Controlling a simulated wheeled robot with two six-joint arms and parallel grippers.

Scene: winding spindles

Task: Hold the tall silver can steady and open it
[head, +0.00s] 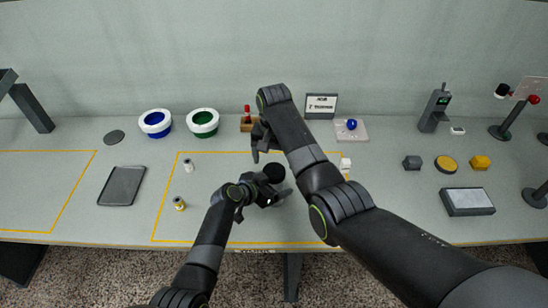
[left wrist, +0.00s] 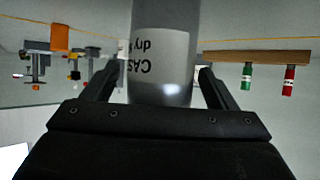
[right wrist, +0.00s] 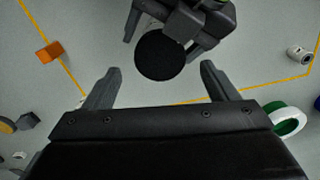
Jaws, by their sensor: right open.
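The tall silver can stands upright on the table, and its round black lid (head: 274,172) shows in the head view. In the left wrist view its pale label and silver wall (left wrist: 160,65) fill the space between the fingers. My left gripper (head: 267,190) is shut on the can from the near side, with one finger at each side of the wall. My right gripper (head: 264,153) is open and empty, pointing down close to the lid. The right wrist view shows the lid (right wrist: 160,55) just beyond and between its open fingertips.
Blue (head: 155,123) and green (head: 202,123) ringed bowls stand behind. An orange block (right wrist: 48,52) shows in the right wrist view. My right arm covers part of the table right of the can.

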